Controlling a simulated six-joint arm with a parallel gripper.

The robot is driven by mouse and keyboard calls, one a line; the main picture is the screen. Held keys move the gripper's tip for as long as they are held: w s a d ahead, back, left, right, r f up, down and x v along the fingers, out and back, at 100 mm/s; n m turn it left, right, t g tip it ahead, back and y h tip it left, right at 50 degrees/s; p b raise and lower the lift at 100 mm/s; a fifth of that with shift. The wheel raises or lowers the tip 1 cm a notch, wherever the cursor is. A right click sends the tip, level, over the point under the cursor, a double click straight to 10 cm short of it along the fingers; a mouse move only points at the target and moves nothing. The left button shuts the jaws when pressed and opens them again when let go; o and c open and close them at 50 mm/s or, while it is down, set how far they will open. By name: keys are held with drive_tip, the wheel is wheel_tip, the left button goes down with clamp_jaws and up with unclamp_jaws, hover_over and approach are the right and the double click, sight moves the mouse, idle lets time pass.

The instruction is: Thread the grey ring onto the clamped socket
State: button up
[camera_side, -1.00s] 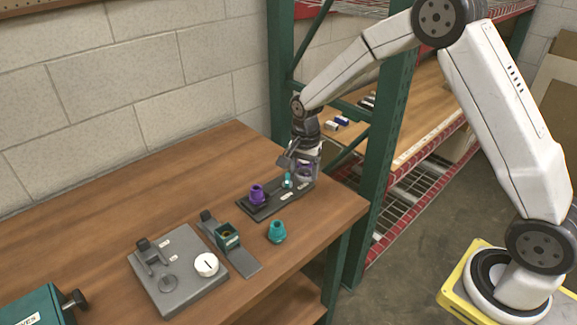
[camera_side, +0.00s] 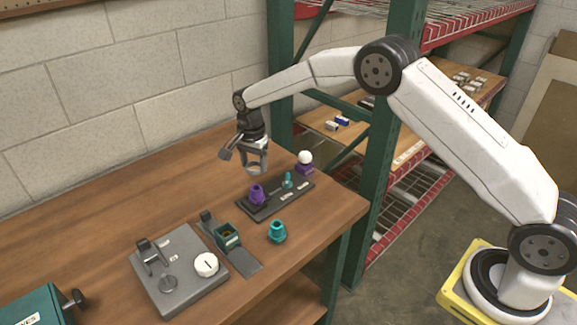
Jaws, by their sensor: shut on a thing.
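My gripper (camera_side: 257,170) is raised above the table, behind and above the purple part on the dark rack. It is shut on the grey ring, which is small and hard to tell apart from the fingers.
A dark rack (camera_side: 270,208) carries a purple part (camera_side: 257,195) and a teal post (camera_side: 287,180). A white ball (camera_side: 305,157) sits on a purple base behind it. A teal part (camera_side: 277,231) stands near the clamp. A grey fixture (camera_side: 190,290) lies left. A green shelf post rises right.

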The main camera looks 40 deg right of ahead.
drive_tip(key=shift+f, duration=0.2)
hover_over(256, 189)
drive_tip(key=shift+s+a+f, duration=0.15)
drive_tip(key=shift+s+f, duration=0.05)
drive_tip(key=shift+f, duration=0.95)
drive_tip(key=shift+s+a+f, duration=0.1)
drive_tip(key=shift+s+f, duration=0.1)
drive_tip(key=shift+f, duration=0.95)
drive_tip(key=shift+f, duration=0.15)
drive_tip(key=shift+f, duration=1.2)
drive_tip(key=shift+f, duration=0.55)
idle(0.8)
drive_tip(key=o, duration=0.4)
clamp_jaws()
drive_tip(key=shift+f, duration=0.25)
